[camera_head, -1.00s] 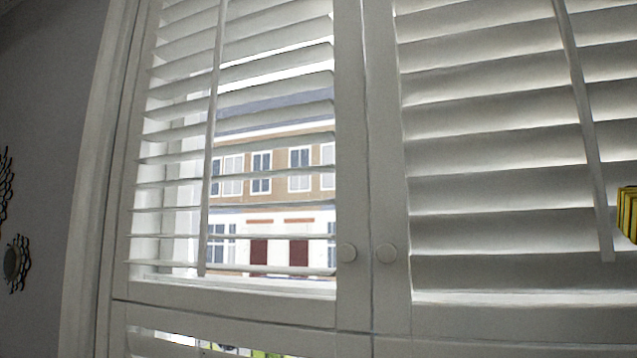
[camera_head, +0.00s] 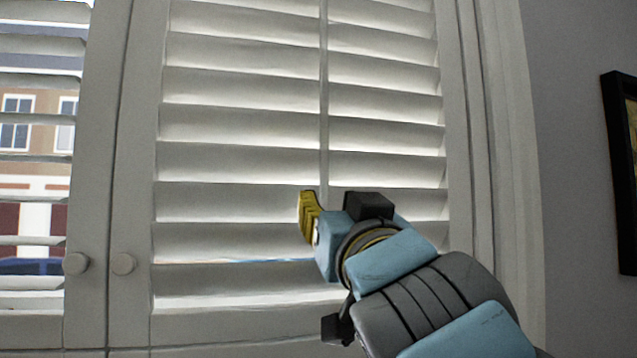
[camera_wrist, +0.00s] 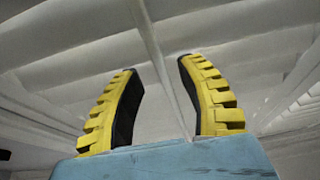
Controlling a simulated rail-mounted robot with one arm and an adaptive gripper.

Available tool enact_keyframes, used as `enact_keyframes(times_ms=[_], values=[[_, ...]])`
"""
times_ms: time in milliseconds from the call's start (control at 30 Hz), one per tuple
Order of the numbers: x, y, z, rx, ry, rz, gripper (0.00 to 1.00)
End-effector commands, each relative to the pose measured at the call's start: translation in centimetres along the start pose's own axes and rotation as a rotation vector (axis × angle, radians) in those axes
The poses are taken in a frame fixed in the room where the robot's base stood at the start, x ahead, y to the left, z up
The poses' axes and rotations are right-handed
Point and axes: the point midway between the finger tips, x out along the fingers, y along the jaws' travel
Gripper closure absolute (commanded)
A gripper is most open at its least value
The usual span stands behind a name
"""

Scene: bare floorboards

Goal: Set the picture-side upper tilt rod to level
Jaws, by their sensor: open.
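The picture-side upper tilt rod (camera_head: 324,95) is a thin pale vertical bar on the right shutter panel; its lower part is hidden behind my gripper. The slats (camera_head: 235,160) of this panel are steeply tilted and overlap, with only a thin sliver of outside showing low down. My gripper (camera_head: 308,212) is at the rod's lower part, its yellow finger pointing up. In the wrist view, my gripper (camera_wrist: 160,95) is open, with one yellow finger on each side. The rod (camera_wrist: 157,45) runs through the gap between them, nearer the right finger; I cannot tell whether it touches.
Two round knobs, left (camera_head: 76,263) and right (camera_head: 123,263), sit on the stiles left of the panel. The left shutter panel (camera_head: 40,110) has more open slats with a building visible outside. A black-framed picture (camera_head: 622,170) hangs on the right wall.

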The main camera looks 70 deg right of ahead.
Motion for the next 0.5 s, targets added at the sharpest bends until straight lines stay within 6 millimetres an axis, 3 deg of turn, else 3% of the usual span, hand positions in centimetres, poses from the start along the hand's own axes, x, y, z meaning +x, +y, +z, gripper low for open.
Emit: enact_keyframes(times_ms=[200,500], values=[[2.5,0.0,-0.1,0.005,-0.003,-0.001,0.61],[3.7,0.0,-0.1,-0.001,0.001,0.000,0.61]])
